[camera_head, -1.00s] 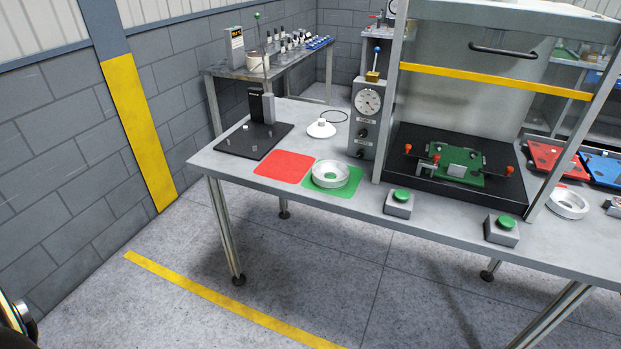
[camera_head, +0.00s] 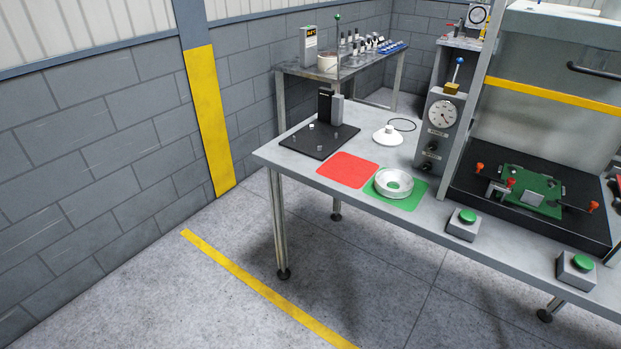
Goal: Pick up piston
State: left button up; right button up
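A white round part with a knob on top (camera_head: 388,136) sits on the grey table (camera_head: 300,165), behind the mats; it may be the piston. A thin black ring (camera_head: 402,125) lies just behind it. A white ring-shaped housing (camera_head: 394,182) rests on the green mat (camera_head: 412,203). The red mat (camera_head: 347,170) beside it is empty. Neither of my grippers shows in the current view.
A black plate with an upright block (camera_head: 320,141) stands at the table's left end. A dial gauge box (camera_head: 437,119) stands right of the white part. The press frame holds a green fixture (camera_head: 530,193). Two green buttons (camera_head: 467,216) line the front edge. Floor in front is clear.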

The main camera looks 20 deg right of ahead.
aim_at(405, 181)
jog(key=u, duration=0.3)
jog(key=i, duration=1.8)
jog(key=z, duration=0.55)
